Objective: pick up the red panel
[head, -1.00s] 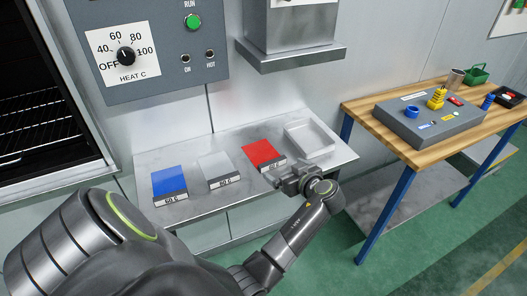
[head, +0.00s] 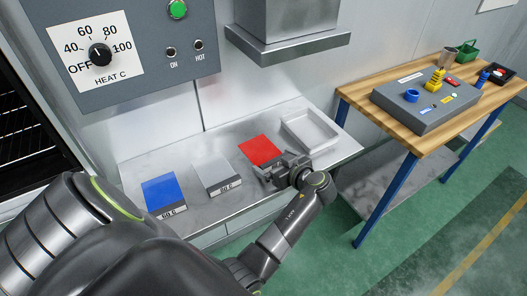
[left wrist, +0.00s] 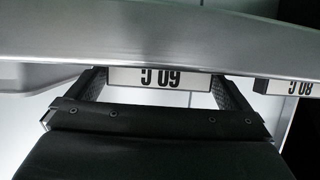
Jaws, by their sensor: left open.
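The red panel (head: 260,149) lies on the metal counter (head: 215,215), with a pale label on its front edge. My left gripper (head: 273,172) is at its front edge and covers part of that edge. In the left wrist view, the open left gripper (left wrist: 160,88) has one finger on each side of a label reading 60 C (left wrist: 160,79), seen upside down. I cannot tell whether the fingers touch the panel. My right gripper is not in view.
A white panel (head: 213,173) and a blue panel (head: 161,193) lie left of the red one. An empty metal tray (head: 309,132) sits just right of it. A metal hood (head: 290,45) hangs above the back. A wooden table (head: 358,97) stands to the right.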

